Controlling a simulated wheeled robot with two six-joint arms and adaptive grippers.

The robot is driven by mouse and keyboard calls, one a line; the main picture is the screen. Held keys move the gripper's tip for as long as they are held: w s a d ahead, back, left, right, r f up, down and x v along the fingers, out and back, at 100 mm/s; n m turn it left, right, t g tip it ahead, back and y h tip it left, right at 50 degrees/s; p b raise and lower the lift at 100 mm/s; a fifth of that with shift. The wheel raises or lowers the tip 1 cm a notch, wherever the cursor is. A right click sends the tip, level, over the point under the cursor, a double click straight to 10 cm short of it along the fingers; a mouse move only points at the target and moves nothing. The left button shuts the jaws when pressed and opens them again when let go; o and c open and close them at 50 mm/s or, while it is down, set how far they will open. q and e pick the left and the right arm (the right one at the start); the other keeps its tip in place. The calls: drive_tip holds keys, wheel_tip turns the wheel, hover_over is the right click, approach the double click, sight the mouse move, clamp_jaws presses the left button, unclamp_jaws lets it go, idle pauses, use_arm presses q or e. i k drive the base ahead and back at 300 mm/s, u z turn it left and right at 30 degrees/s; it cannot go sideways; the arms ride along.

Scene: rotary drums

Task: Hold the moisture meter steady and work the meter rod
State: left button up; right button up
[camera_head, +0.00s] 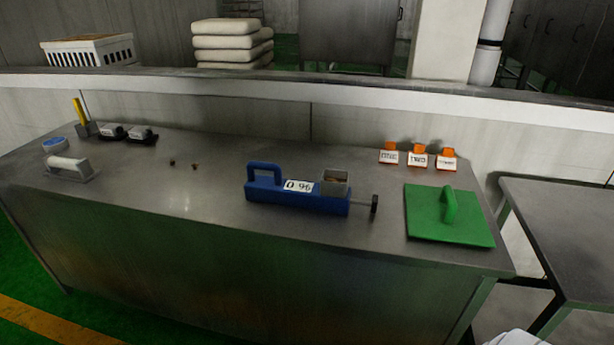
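The moisture meter (325,206) is a long blue body lying on the metal bench, with a blue loop handle at its left end. A white label on it reads what looks like "0 96". A small open metal cup (336,183) with brownish contents sits on its right part. The meter rod (361,203) sticks out of the right end and carries a dark round knob (374,204). Neither gripper shows, and nothing touches the meter or the rod. A small pale shape at the bottom right edge is too cut off to identify.
A green plate with a handle (470,226) lies right of the meter. Several orange-and-white tags (418,158) stand behind it. A grey-handled tool (70,168), a blue round item (55,145) and dark devices (127,132) are at the left.

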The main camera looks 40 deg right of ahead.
sight(374, 205)
drive_tip(key=z, duration=0.75)
drive_tip(key=i, duration=0.9)
drive_tip(key=z, duration=0.85)
